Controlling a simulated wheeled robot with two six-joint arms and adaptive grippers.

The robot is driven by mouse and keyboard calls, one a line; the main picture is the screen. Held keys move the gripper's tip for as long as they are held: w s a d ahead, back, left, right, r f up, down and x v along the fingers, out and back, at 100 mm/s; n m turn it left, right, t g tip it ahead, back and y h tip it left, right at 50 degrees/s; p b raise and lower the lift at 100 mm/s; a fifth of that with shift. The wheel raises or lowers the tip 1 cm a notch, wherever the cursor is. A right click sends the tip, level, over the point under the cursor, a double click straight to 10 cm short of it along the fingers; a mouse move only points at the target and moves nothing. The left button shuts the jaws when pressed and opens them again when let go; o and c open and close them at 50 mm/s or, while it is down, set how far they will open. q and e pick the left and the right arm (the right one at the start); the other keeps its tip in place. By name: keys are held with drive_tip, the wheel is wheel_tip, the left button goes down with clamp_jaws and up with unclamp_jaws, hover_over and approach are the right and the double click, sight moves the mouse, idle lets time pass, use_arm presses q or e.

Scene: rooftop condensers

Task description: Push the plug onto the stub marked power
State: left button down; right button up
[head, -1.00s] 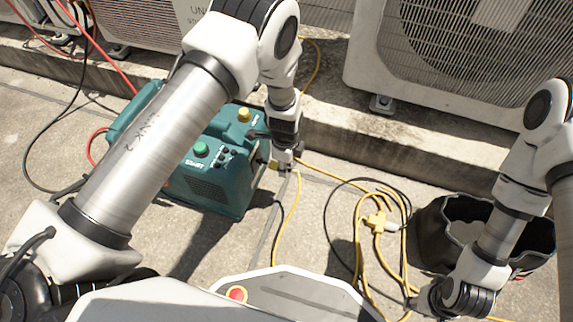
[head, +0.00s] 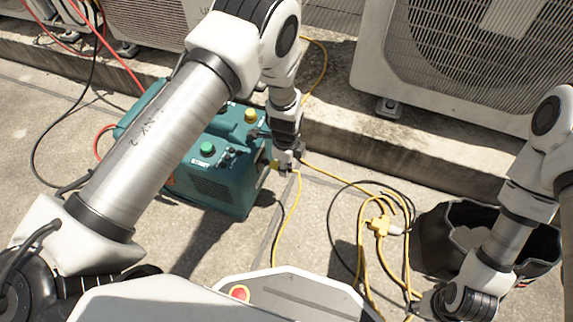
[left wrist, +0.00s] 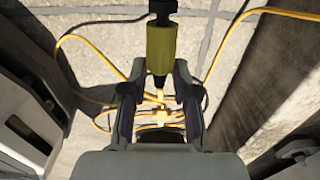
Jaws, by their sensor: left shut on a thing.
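The teal machine (head: 215,190) stands on the paving, with a green and a yellow button on top. My left gripper (head: 286,163) is at its right side, low down. In the left wrist view my left gripper (left wrist: 160,80) is shut on the yellow plug (left wrist: 160,48) at its dark rear end. The plug's front meets a dark round stub (left wrist: 163,8) at the top edge; I cannot tell how far it is on. No power marking is legible. My right gripper (head: 428,302) is low at the right, its fingers unclear.
A yellow cord with a yellow connector (head: 379,226) lies coiled on the paving. A black bucket (head: 432,235) stands beneath my right arm. A concrete ledge (head: 390,155) with condenser units (head: 460,60) runs behind.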

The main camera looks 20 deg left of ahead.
use_arm(q)
drive_tip(key=shift+a, duration=0.45)
idle(0.6)
drive_tip(key=c, duration=0.8)
unclamp_jaws()
drive_tip(key=shift+d+r+p, duration=0.15)
drive_tip(key=shift+d+p, duration=0.75)
drive_tip(key=shift+d, duration=0.1)
drive_tip(key=d+p, duration=0.1)
drive_tip(key=d, duration=0.4)
drive_tip(key=shift+s+d+p, duration=0.1)
drive_tip(key=shift+d+p, duration=0.15)
drive_tip(key=shift+p, duration=0.05)
